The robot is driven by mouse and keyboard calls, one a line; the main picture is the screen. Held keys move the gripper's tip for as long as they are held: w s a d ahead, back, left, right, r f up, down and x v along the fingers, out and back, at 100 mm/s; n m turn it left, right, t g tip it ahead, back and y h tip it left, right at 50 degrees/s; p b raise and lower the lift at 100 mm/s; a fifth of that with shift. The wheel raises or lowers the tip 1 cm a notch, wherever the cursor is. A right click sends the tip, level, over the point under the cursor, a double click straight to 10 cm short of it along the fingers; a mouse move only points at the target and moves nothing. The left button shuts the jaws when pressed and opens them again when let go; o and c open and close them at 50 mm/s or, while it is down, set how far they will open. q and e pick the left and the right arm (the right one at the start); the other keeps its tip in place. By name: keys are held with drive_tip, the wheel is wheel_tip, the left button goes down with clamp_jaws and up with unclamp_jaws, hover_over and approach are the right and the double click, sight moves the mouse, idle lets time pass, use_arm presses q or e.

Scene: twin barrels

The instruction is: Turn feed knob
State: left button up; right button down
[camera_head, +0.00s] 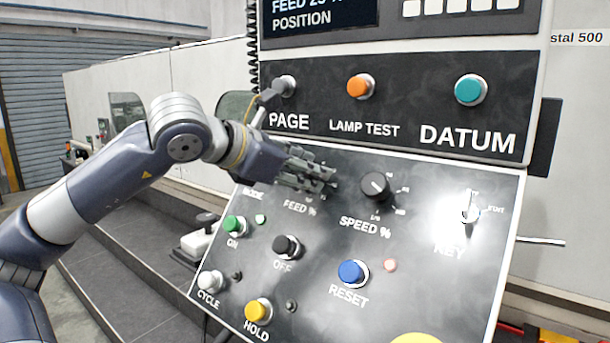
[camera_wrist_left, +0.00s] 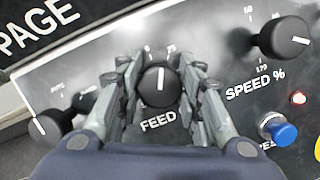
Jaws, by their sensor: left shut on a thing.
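The feed knob (camera_wrist_left: 158,88) is a round black knob with a white pointer line, above the label FEED in the left wrist view. The line points nearly straight up in that view. My left gripper (camera_wrist_left: 160,80) has its two grey fingers on either side of the knob, shut on it. In the head view my left gripper (camera_head: 318,180) reaches the panel from the left above the label FEED %, and its fingers hide the knob there. My right gripper is in neither view.
The black speed knob (camera_head: 376,187) is close to the right of my fingers. A key switch (camera_head: 470,210) is farther right. Below are green (camera_head: 234,224), black (camera_head: 286,247) and blue (camera_head: 352,272) buttons. The PAGE button (camera_head: 286,86) is above my wrist.

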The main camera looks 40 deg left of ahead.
use_arm(q)
drive_tip(key=m+h, duration=0.1)
drive_tip(key=m, duration=0.3)
drive_tip(key=shift+r, duration=0.1)
drive_tip(key=m+g+p, duration=0.1)
drive_tip(key=m, duration=0.3)
drive_tip(key=shift+h, duration=0.4)
drive_tip(key=m+p, duration=0.2)
drive_tip(key=m+g+p, duration=0.1)
drive_tip(key=m+p, duration=0.1)
drive_tip(key=m, duration=0.1)
drive_tip(key=shift+m+g, duration=0.3)
drive_tip(key=m+g+p, duration=0.1)
drive_tip(key=m+p, duration=0.1)
drive_tip(key=m, duration=0.1)
drive_tip(key=shift+m, duration=0.3)
drive_tip(key=m, duration=0.2)
drive_tip(key=shift+s+f+m+g, duration=0.1)
drive_tip(key=shift+f+m+g, duration=0.1)
drive_tip(key=shift+m+g, duration=0.15)
drive_tip(key=m+g, duration=0.1)
drive_tip(key=m, duration=0.2)
drive_tip(key=shift+y, duration=0.4)
drive_tip(key=m+y, duration=0.1)
drive_tip(key=m, duration=0.3)
drive_tip(key=shift+g+p, duration=0.25)
drive_tip(key=shift+p, duration=0.05)
drive_tip(key=shift+m+y, duration=0.4)
drive_tip(key=shift+m, duration=1.05)
